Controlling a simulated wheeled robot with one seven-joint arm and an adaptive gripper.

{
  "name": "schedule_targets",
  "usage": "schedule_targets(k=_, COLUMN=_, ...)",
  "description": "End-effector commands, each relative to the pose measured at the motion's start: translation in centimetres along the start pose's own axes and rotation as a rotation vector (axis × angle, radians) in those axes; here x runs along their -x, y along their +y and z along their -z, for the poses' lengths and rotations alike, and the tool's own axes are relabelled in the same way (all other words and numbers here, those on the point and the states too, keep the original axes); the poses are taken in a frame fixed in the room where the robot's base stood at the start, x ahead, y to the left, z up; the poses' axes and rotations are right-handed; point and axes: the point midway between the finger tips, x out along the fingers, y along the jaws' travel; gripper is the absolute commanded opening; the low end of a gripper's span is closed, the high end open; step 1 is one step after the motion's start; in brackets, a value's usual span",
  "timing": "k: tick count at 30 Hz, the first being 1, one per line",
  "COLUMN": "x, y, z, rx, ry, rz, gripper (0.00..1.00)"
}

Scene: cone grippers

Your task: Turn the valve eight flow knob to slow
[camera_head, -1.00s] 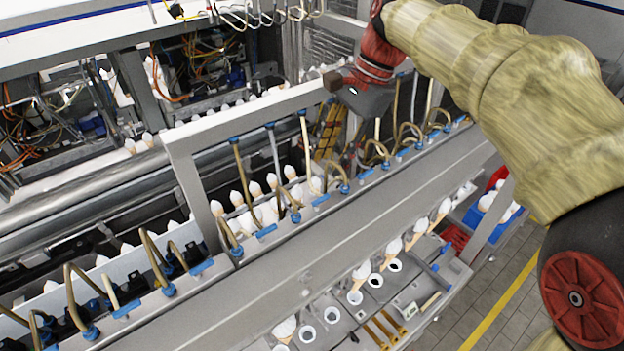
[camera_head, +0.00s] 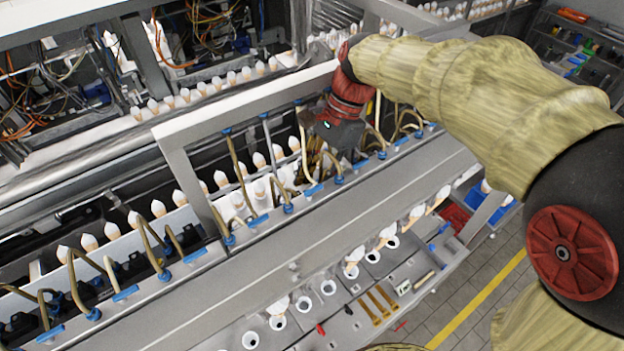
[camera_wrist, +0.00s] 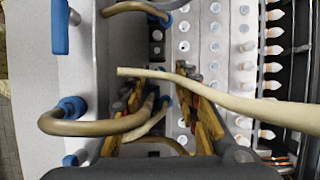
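Blue flow knobs with brown bent tubes line the grey rail, among them one at the rail's middle (camera_head: 314,190) and one further left (camera_head: 260,220). No numbers are readable, so I cannot tell which is valve eight. My gripper (camera_head: 318,160) reaches down behind the rail near the middle, its fingers partly hidden by tubes. In the wrist view its two yellow fingers (camera_wrist: 162,88) stand apart, with a blue fitting (camera_wrist: 166,101) and brown tubes showing between them. I cannot tell whether they touch. Another blue knob (camera_wrist: 72,107) is left of the fingers.
A pale tube (camera_wrist: 240,98) crosses the wrist view in front of the fingers. Rows of white-tipped cones (camera_head: 235,76) run behind the rail. A frame bar (camera_head: 240,105) stands close above, beside my wrist. A tray with round holes (camera_head: 330,310) is in front.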

Motion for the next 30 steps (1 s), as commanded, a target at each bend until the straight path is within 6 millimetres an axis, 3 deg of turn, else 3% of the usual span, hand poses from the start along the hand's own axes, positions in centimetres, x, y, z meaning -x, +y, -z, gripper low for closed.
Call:
schedule_targets(k=11, x=-0.79, y=0.00, z=0.01, rx=0.000, ry=0.000, rz=0.001, gripper=0.32)
schedule_targets(k=27, x=-0.75, y=-0.02, z=0.01, rx=0.000, ry=0.001, rz=0.001, gripper=0.01)
schedule_targets(k=30, x=-0.74, y=-0.03, z=0.01, rx=0.000, ry=0.001, rz=0.001, gripper=0.00)
